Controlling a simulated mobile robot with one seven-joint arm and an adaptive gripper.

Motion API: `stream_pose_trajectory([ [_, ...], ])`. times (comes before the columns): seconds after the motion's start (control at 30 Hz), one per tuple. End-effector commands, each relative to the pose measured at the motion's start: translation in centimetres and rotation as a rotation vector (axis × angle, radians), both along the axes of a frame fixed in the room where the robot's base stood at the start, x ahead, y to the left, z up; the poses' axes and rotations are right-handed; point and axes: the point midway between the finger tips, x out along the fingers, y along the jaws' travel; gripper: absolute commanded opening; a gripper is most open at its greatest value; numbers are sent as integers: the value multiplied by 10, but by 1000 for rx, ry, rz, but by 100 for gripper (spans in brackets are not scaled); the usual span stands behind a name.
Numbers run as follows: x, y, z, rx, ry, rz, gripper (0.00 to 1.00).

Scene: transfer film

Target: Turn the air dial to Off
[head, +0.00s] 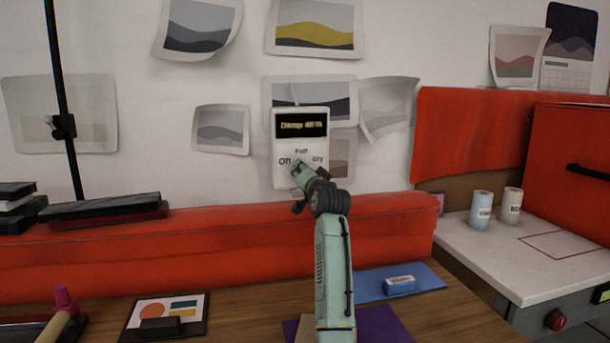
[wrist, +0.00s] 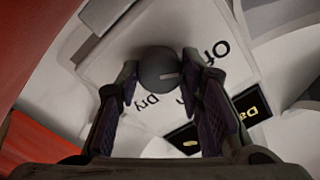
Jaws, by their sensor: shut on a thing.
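The air control panel (head: 287,147) is a white box on the wall with a dark display at its top. It carries the labels Off, Fan and Dry; it also shows tilted in the wrist view (wrist: 103,70). The round dark grey dial (wrist: 157,66) has a short light mark pointing to the right in the wrist view, where Off lies upper right and Dry lower left. I cannot tell exactly which label the mark meets. My gripper (head: 299,168) is shut on the dial, one finger on each side. In the head view the gripper hides the dial.
Pictures hang on the wall around the panel. A red padded ledge (head: 180,234) runs below it. A white counter (head: 530,257) with two cans stands right. A black pole (head: 63,90) stands left.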

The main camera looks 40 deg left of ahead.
Motion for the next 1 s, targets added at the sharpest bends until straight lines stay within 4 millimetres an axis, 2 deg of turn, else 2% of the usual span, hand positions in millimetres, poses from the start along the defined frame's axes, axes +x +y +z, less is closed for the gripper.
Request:
stream_pose_trajectory([
  [0.1,0,0,2,1,-5,0,6],
  [0.13,0,0,2,1,-5,-1,35],
  [0.43,0,0,1,0,-2,0,54],
  [0.77,-1,-1,0,1,0,-1,54],
  [1.0,-16,-20,0,2,-1,-1,54],
])
